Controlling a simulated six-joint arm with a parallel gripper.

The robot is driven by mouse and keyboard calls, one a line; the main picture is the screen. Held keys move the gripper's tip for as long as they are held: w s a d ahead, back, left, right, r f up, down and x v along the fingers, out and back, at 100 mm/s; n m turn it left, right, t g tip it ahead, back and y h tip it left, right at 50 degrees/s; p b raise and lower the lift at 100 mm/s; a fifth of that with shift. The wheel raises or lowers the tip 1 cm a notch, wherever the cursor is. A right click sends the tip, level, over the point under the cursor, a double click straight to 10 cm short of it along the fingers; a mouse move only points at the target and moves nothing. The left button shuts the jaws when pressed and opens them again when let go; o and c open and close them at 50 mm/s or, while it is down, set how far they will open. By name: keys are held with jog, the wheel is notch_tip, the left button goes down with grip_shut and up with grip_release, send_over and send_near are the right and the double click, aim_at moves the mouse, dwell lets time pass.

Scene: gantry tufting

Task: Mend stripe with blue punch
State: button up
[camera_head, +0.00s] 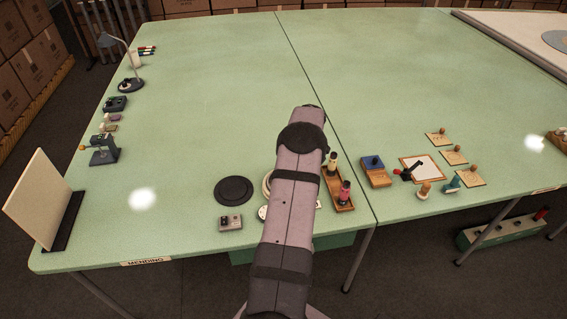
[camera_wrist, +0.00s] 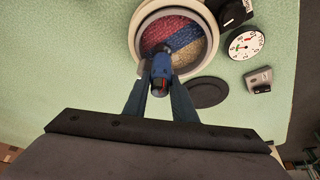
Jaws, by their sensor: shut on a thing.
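My gripper (camera_wrist: 162,82) is shut on the blue punch (camera_wrist: 161,66), seen in the wrist view. The round hoop (camera_wrist: 136,42) lies beyond it, with red, blue and yellow bands of tufting inside a pale rim. The blue stripe (camera_wrist: 188,38) runs diagonally between the red and yellow bands. The punch's far end overlaps the lower-left end of this stripe in the picture; I cannot tell whether it touches. In the head view my arm hides the gripper, the punch and most of the hoop; only a sliver of hoop rim (camera_head: 266,185) shows.
A black disc (camera_head: 233,190) and a small grey box (camera_head: 230,222) lie left of my arm. A wooden tray (camera_head: 345,207) with cream and pink punches stands close right. Farther right are a blue-topped block (camera_head: 376,172) and a white-topped board (camera_head: 420,168). The table's back is clear.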

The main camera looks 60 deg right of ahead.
jog(key=shift+r+p, duration=1.3)
jog(key=shift+r, duration=2.15)
